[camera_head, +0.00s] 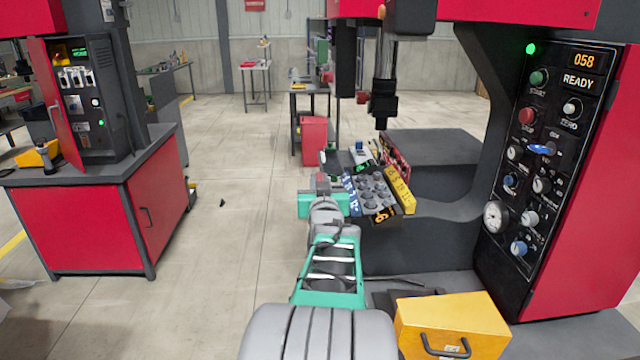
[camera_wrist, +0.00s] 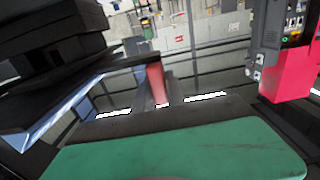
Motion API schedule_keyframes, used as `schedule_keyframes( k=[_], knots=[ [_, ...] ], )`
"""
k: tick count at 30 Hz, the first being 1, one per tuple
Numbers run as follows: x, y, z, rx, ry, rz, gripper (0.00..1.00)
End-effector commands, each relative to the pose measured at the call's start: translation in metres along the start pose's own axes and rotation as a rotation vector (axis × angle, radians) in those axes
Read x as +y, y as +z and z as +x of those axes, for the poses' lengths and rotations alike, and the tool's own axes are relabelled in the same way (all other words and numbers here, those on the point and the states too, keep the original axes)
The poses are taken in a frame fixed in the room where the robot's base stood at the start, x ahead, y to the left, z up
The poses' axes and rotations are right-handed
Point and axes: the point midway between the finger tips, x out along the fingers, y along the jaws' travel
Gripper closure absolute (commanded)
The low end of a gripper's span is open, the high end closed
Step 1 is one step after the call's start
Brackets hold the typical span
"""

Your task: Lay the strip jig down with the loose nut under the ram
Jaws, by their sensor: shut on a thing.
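What looks like the strip jig (camera_head: 374,193) shows in the head view as a dark plate with several round grey pieces, a blue numbered edge and a yellow numbered edge. It is tilted and lies at the end of my arm, in front of the press bed. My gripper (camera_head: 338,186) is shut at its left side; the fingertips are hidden. I cannot pick out the loose nut. The ram (camera_head: 383,100) is a dark cylinder hanging above and behind the jig, clear of it. The wrist view shows my green gripper body and dark parts that I cannot name surely.
The press bed (camera_head: 432,150) and its dark column stand right of the jig. The control panel (camera_head: 545,165) reads READY. A yellow box (camera_head: 452,325) sits low in front. A red cabinet (camera_head: 95,225) stands left, with open floor between.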

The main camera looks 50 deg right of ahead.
Motion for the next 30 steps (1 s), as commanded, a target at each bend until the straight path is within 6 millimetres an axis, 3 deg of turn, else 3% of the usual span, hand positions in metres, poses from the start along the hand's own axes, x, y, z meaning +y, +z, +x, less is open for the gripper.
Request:
schedule_keyframes(
  k=[19,20,30],
  knots=[
    [0.0001,0.0015,0.0001,0.006,0.0,-0.002,1.0],
    [0.0002,0.0011,0.0001,0.006,0.0,-0.002,0.83],
    [0.0,0.0025,0.0001,0.002,0.0,-0.001,0.58]
  ],
)
